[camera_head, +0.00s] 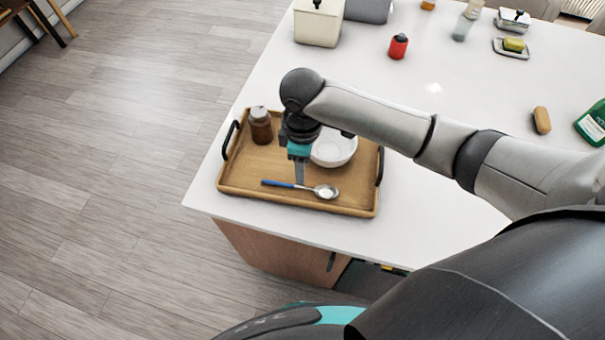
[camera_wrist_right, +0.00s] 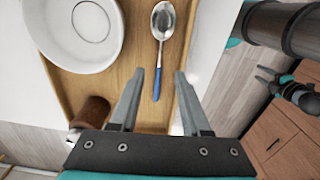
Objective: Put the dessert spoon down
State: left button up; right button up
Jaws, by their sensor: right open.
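The dessert spoon (camera_head: 301,188) has a blue handle and a silver bowl. It lies on the wooden tray (camera_head: 235,190), near the tray's front edge. In the right wrist view the spoon (camera_wrist_right: 159,52) lies with its handle end between my two fingers in the picture. My right gripper (camera_head: 299,178) is over the tray above the spoon's handle. In the right wrist view the right gripper (camera_wrist_right: 168,72) has its fingers apart with nothing held between them. My left gripper is not seen in the head view; an arm part shows at the right of the wrist view.
A white bowl (camera_head: 335,150) and a brown jar (camera_head: 260,126) stand on the tray. The white counter (camera_head: 440,235) is clear right of the tray.

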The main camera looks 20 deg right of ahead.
jog(key=shift+r, duration=2.4)
jog(key=shift+s, duration=0.1)
